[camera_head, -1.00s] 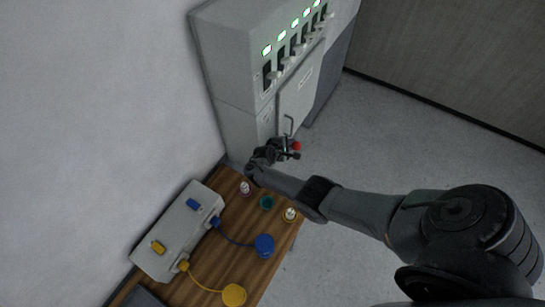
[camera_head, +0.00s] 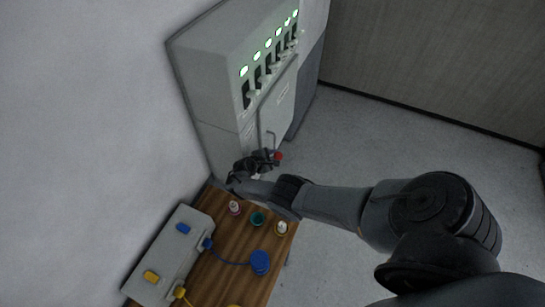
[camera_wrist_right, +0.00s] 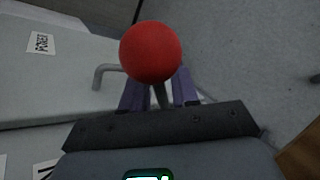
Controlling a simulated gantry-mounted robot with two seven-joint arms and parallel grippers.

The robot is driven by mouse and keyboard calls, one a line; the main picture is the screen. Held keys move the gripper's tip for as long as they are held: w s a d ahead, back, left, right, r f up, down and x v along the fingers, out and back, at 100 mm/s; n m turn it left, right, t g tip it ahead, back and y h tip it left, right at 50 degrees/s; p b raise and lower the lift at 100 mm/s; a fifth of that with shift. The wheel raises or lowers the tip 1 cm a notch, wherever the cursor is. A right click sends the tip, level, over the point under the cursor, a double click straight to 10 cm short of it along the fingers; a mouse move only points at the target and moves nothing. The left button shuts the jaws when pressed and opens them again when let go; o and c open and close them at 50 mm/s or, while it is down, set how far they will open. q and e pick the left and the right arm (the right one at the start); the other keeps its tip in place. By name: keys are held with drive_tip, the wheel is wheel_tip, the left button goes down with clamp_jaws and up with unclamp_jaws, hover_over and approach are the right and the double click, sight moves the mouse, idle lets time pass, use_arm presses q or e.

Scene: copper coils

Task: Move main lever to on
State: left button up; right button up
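The main lever has a red ball knob (camera_head: 278,156) on a thin grey stem. It stands at the front of the grey cabinet (camera_head: 215,65), low beside the door. In the right wrist view the red knob (camera_wrist_right: 150,52) is large and hides part of the stem. My right gripper (camera_head: 264,161) is at the lever. In its wrist view the two purple fingers of the right gripper (camera_wrist_right: 158,90) stand apart, one on each side of the stem, just below the knob. I see small gaps beside the stem, so no firm grip shows. My left gripper is not in view.
The cabinet has a row of black switches (camera_head: 246,95) under lit green lamps and a bent door handle (camera_head: 268,140). The floor to the right is clear.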

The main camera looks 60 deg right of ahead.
drive_tip(key=shift+o, duration=0.4)
drive_tip(key=p+v, duration=0.4)
drive_tip(key=v, duration=0.7)
